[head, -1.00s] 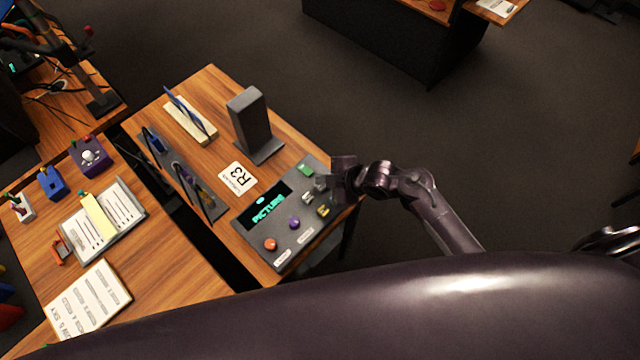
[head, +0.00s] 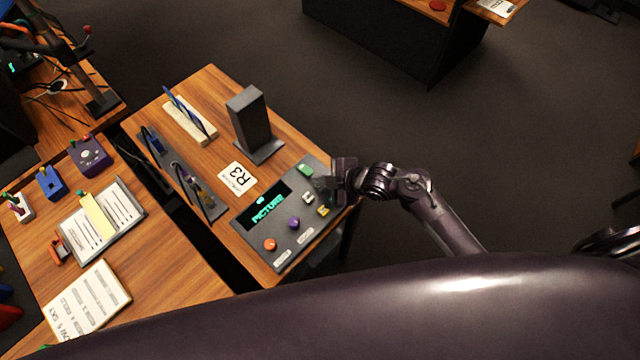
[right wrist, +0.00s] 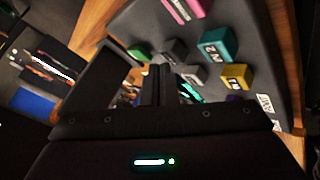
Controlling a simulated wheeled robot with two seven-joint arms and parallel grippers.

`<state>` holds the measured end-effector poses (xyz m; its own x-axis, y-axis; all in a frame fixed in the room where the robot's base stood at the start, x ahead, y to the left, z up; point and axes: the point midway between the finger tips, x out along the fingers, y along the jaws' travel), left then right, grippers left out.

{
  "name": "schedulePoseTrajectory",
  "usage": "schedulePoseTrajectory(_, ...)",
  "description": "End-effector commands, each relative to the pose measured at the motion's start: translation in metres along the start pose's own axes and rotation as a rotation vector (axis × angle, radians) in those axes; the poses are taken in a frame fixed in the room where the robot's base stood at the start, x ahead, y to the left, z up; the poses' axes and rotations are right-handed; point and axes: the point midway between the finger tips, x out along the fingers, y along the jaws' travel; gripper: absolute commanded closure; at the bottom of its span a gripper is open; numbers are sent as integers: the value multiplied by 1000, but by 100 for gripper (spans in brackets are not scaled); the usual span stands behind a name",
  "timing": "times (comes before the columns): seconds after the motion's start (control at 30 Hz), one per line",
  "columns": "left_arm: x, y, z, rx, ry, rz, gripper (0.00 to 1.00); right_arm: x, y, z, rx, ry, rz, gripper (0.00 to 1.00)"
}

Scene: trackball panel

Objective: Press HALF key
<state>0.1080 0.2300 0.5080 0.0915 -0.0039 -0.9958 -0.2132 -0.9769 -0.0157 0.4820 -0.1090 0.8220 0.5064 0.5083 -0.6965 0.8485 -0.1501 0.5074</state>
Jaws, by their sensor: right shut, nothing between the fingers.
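The grey control panel (head: 262,232) lies on the wooden desk, with a screen reading PICTURE in cyan. In the right wrist view I see a green key (right wrist: 138,52), two grey keys (right wrist: 175,48) (right wrist: 192,75), a teal key (right wrist: 218,45), a yellow key (right wrist: 237,76) and a pink key (right wrist: 180,10). I cannot read which key is HALF. My right gripper (head: 326,188) is shut and empty, over the panel's right end. In the right wrist view its fingertips (right wrist: 159,70) are close to the grey keys; contact cannot be told. My left gripper is not in view.
A dark upright stand (head: 250,118) rises behind the panel. An orange ball (head: 271,244) and a purple ball (head: 294,223) sit on the panel's near part. An R3 card (head: 238,178) lies beside it. Open floor is to the right.

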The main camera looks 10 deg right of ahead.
Motion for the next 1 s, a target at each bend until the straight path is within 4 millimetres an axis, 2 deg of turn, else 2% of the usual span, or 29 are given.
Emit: schedulePoseTrajectory(1.0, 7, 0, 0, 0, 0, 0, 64, 6, -5, 5, 0, -1, -2, 100)
